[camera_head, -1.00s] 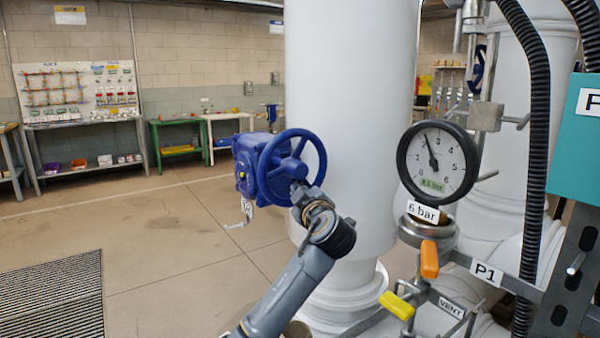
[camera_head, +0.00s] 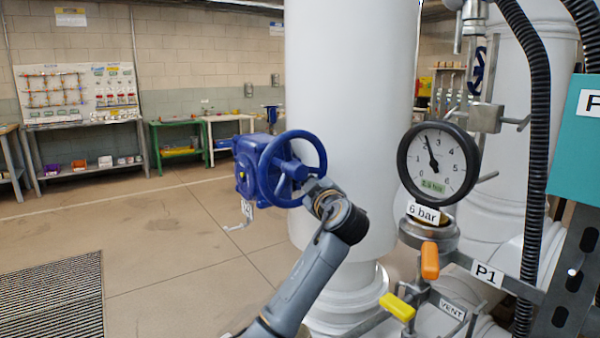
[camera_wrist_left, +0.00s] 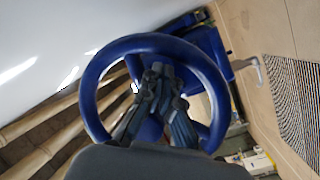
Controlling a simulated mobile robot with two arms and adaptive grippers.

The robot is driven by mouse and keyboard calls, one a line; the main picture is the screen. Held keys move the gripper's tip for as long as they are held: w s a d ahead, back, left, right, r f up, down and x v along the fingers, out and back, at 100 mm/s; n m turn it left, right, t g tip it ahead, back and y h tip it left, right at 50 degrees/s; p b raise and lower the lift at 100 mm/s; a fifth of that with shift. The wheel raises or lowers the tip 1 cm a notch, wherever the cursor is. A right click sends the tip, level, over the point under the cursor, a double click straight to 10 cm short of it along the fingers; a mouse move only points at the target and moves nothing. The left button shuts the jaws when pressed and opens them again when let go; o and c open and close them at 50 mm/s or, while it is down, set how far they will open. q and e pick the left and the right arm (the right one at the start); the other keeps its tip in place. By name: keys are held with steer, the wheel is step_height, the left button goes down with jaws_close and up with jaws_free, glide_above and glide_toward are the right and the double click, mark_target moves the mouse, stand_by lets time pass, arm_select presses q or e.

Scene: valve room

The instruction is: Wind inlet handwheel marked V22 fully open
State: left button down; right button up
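The blue handwheel (camera_head: 292,133) is on a blue valve body (camera_head: 248,170) beside the large white pipe. In the left wrist view the wheel (camera_wrist_left: 95,75) rings my left gripper (camera_wrist_left: 158,78). Its fingers converge near the hub and appear shut on the wheel; the exact contact is hidden. My right gripper is not in view.
A round gauge (camera_head: 438,163), a P1 label (camera_head: 487,274) and orange (camera_head: 430,260) and yellow (camera_head: 397,306) handles stand to the right. The white pipe (camera_head: 350,100) is close behind the wheel. Open floor (camera_head: 170,240) lies to the left, with a floor grating (camera_head: 55,295).

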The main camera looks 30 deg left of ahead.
arm_select(q)
steer(key=shift+r, duration=0.1)
steer(key=shift+w+d+r, duration=0.1)
steer(key=shift+w+r, duration=0.1)
steer(key=shift+r, duration=0.25)
steer(key=shift+w+d+r, duration=0.1)
steer(key=shift+w+r, duration=0.1)
steer(key=shift+r, duration=0.1)
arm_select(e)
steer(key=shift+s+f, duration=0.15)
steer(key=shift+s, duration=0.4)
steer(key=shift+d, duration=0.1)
